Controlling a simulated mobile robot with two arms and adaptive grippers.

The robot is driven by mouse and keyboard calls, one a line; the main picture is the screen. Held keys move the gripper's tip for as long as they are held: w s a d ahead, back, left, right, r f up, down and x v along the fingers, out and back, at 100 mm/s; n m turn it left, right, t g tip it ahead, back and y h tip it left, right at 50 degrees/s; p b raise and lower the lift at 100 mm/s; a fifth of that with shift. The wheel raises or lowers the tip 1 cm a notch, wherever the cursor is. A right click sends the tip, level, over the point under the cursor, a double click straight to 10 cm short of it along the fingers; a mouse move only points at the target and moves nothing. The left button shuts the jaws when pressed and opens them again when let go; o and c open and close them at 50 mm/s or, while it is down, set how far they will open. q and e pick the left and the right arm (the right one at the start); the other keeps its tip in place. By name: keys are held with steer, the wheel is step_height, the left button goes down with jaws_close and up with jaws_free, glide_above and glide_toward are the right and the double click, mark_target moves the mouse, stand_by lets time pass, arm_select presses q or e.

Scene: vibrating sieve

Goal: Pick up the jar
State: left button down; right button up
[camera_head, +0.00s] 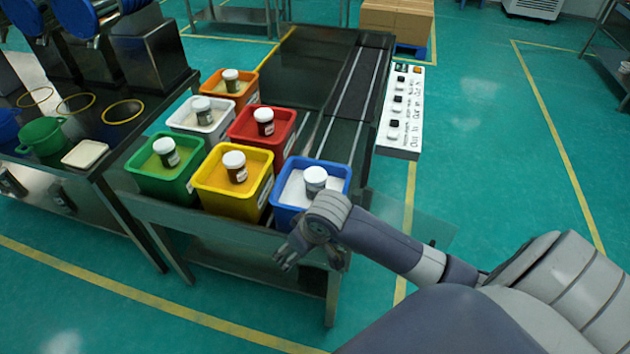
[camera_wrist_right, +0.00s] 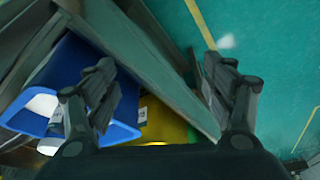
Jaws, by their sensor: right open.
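Several dark jars with white lids stand upright, one in each coloured bin. In the head view they are in the blue bin (camera_head: 315,178), yellow bin (camera_head: 235,166), red bin (camera_head: 264,121), green bin (camera_head: 166,151), white bin (camera_head: 202,110) and orange bin (camera_head: 231,80). My right gripper (camera_head: 311,262) is open and empty, in front of the blue bin and beside the table's front edge, apart from every jar. The right wrist view shows its spread fingers (camera_wrist_right: 160,75) with part of the blue bin (camera_wrist_right: 75,75) and a yellow bin (camera_wrist_right: 163,122) behind. My left gripper is out of view.
The bins crowd the near part of the dark metal table (camera_head: 215,232). A white control panel (camera_head: 402,110) is at the table's right side. A side bench on the left holds a green pot (camera_head: 42,137) and a white tray (camera_head: 85,154). Green floor is open in front.

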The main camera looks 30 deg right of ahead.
steer(key=w+d+r+m+h, duration=0.1)
steer(key=w+d+r+m, duration=0.1)
steer(key=w+d+r, duration=0.5)
steer(key=m+h, duration=0.1)
steer(key=m, duration=0.1)
glide_toward(316, 175)
steer(key=f, duration=0.2)
steer(key=x, duration=0.4)
steer(key=shift+w+d, duration=0.2)
steer(key=shift+d, duration=0.2)
steer(key=shift+a+p+x, duration=0.2)
steer(key=shift+p+x, duration=0.15)
steer(key=shift+x, duration=1)
steer(key=shift+a+p+x, duration=0.15)
steer(key=shift+p+x, duration=0.2)
steer(key=shift+x, duration=0.95)
steer(key=shift+w, duration=0.1)
steer(key=c, duration=1.2)
